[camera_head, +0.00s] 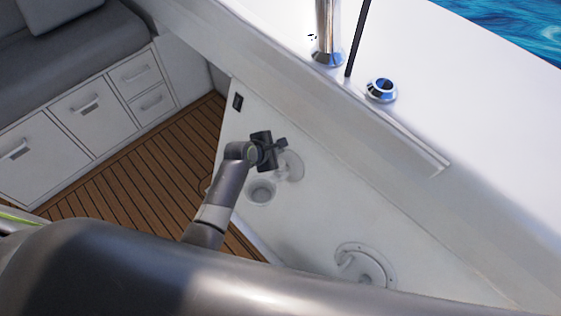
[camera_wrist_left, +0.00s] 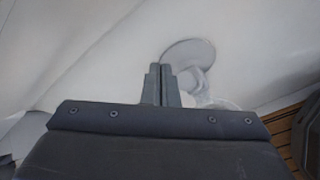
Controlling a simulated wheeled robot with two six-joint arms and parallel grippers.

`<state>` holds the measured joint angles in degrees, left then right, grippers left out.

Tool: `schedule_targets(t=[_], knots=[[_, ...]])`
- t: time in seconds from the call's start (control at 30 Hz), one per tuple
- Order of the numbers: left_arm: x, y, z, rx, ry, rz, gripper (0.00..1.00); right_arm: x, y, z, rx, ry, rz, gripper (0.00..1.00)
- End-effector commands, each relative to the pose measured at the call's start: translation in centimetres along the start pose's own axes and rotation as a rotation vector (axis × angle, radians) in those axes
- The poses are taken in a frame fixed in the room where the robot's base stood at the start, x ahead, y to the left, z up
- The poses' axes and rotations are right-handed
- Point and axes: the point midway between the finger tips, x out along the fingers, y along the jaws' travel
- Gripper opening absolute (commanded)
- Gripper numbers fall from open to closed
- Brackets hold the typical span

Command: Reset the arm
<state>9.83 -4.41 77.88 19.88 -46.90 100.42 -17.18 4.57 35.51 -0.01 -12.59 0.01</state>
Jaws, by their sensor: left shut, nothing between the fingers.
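My left gripper (camera_head: 282,144) reaches in front of the white side panel in the head view. Its fingers are shut with nothing between them, and they also show in the wrist view (camera_wrist_left: 161,70). Behind the fingers is a round white fitting (camera_head: 293,166) on the panel, partly covered by the gripper; it shows in the wrist view (camera_wrist_left: 196,54) just behind and right of the fingertips. I cannot tell whether the fingers touch it. My right gripper is not in view.
A round recess (camera_head: 261,192) lies below the gripper, and a round hatch (camera_head: 364,267) is lower right. A black switch (camera_head: 238,102) is on the panel. White drawers (camera_head: 90,108) and a grey cushion (camera_head: 65,50) are at left. The wooden deck (camera_head: 140,165) is clear.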

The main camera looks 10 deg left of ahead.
Motion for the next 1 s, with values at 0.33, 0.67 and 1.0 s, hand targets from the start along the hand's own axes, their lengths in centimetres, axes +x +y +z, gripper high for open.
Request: schedule_targets(t=[0.33, 0.67, 1.0], knots=[[0.0, 0.0, 0.0, 0.001, 0.0, 0.0, 0.0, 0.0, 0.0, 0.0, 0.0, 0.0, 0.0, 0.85], [-5.3, -2.6, -4.7, 0.378, 0.096, -0.056, 0.0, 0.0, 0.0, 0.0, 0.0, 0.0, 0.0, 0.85], [-17.8, -7.8, -11.0, 1.104, 0.24, -0.285, 0.0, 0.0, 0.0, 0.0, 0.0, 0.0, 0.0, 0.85]])
